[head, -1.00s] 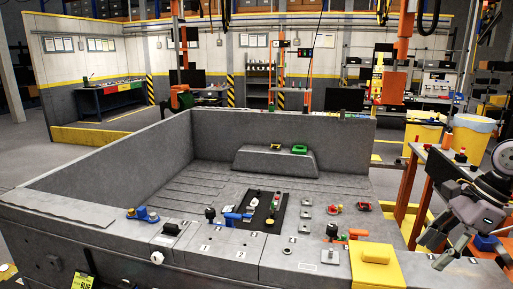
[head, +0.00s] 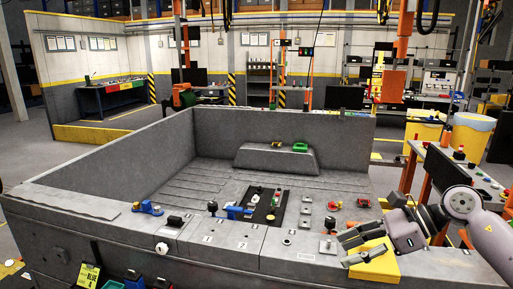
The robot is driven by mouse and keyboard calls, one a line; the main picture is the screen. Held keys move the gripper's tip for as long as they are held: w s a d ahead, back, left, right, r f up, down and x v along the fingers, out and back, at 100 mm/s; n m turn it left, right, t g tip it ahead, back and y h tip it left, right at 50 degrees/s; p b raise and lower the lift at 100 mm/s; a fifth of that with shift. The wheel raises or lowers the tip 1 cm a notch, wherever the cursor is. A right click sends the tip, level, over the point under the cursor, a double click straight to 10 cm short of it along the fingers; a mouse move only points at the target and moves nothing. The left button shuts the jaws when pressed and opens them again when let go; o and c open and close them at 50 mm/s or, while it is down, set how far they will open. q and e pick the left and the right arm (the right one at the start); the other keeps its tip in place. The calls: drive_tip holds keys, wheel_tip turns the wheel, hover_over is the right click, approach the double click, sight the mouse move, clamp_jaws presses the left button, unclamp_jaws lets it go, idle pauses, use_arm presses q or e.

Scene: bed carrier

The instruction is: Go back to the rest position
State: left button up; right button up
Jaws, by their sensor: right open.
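My right gripper (head: 354,247) comes in from the right edge, with its grey fingers pointing left. It is open, and nothing shows between its fingers. It is over the front right corner of the grey truck bed (head: 220,249), in front of the yellow block (head: 377,270), and hides part of it. I cannot tell whether the fingers touch the block. My left gripper is not in view.
On the bed's front ledge are a blue part (head: 147,208), a black knob (head: 212,208) and a black panel (head: 265,208). A green part (head: 300,147) sits on the raised block inside. A workbench (head: 480,175) and yellow bin (head: 470,134) stand at right.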

drive_tip(key=w+a+r+m+t+y, duration=0.1)
drive_tip(key=a+r+m+t+y, duration=0.55)
drive_tip(key=a+m+t, duration=0.6)
drive_tip(key=s+d+f+m+h, duration=0.1)
drive_tip(key=d+f+m+h, duration=0.4)
drive_tip(key=m, duration=0.4)
drive_tip(key=s+d+f+m+t+h, duration=0.1)
drive_tip(key=d+f+m+h, duration=0.3)
drive_tip(key=f+m+h, duration=0.45)
drive_tip(key=s+d+f+m+h, duration=0.1)
drive_tip(key=d+f+m+h, duration=0.3)
drive_tip(key=m, duration=0.7)
drive_tip(key=s+f+m+g, duration=0.4)
drive_tip(key=s+f+g, duration=0.2)
drive_tip(key=s+f, duration=0.5)
drive_tip(key=s+f+m+g, duration=0.4)
drive_tip(key=s+f+g, duration=0.3)
drive_tip(key=s, duration=0.8)
wheel_tip(320, 180, down, 28)
drive_tip(key=s, duration=0.2)
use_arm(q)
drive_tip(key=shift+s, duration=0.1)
use_arm(e)
drive_tip(key=s+d+f+g, duration=0.2)
drive_tip(key=s+f, duration=1.2)
drive_tip(key=s, duration=0.2)
drive_tip(key=shift+d+f+n, duration=0.25)
drive_tip(key=shift+d+n, duration=0.05)
drive_tip(key=shift+d, duration=0.05)
